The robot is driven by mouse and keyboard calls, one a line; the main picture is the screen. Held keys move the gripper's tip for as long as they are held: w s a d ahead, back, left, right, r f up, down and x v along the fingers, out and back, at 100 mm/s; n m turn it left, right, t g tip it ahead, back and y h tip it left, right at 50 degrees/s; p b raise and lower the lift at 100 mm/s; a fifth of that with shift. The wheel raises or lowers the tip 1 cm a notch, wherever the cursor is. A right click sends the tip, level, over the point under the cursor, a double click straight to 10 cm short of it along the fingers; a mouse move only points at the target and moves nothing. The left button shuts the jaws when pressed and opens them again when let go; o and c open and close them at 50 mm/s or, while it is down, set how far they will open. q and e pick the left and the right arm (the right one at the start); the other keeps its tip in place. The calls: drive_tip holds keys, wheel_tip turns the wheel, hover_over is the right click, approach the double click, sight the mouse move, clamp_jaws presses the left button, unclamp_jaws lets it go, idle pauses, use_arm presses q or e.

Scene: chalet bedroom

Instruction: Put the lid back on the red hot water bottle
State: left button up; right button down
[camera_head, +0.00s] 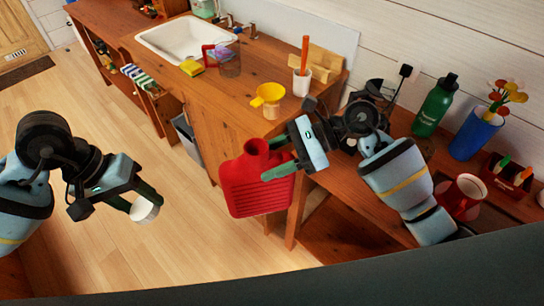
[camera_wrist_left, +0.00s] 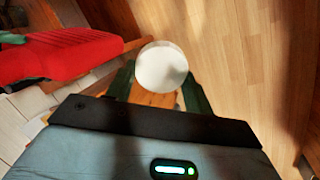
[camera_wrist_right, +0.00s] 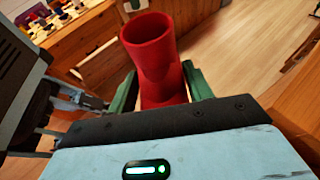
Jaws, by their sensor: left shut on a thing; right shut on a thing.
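The red hot water bottle (camera_head: 258,190) hangs in the air in front of the wooden counter, roughly upright with its neck up. My right gripper (camera_head: 276,158) is shut on it just below the neck. In the right wrist view its open red mouth (camera_wrist_right: 148,32) stands between the fingers, with no lid on it. My left gripper (camera_head: 143,203) is shut on the white lid (camera_head: 145,211), held in the air left of and apart from the bottle. The left wrist view shows the round lid (camera_wrist_left: 161,67) between the fingertips, and the red bottle (camera_wrist_left: 58,55) to the left.
The wooden counter (camera_head: 187,81) behind carries a sink (camera_head: 185,40), a yellow funnel (camera_head: 268,94) and a white cup (camera_head: 302,82). On the right stand a green bottle (camera_head: 435,105), a blue vase (camera_head: 475,135) and a red mug (camera_head: 462,196). Open floor lies around my left gripper.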

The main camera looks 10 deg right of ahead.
use_arm(q)
drive_tip(key=w+d+r+m+y, duration=0.1)
drive_tip(key=w+d+r+y, duration=0.1)
drive_tip(key=d+r, duration=0.5)
drive_tip(key=w+d+r+m+y, duration=0.2)
drive_tip(key=w+d+r, duration=0.2)
drive_tip(key=d, duration=1.3)
wheel_tip(320, 180, up, 4)
drive_tip(key=shift+f+m, duration=0.1)
drive_tip(key=shift+m, duration=0.2)
drive_tip(key=shift+a+f, duration=0.1)
drive_tip(key=shift+w+f, duration=0.1)
drive_tip(key=shift+f, duration=1.8)
drive_tip(key=shift+f, duration=0.1)
drive_tip(key=shift+f, duration=0.85)
drive_tip(key=shift+f, duration=0.55)
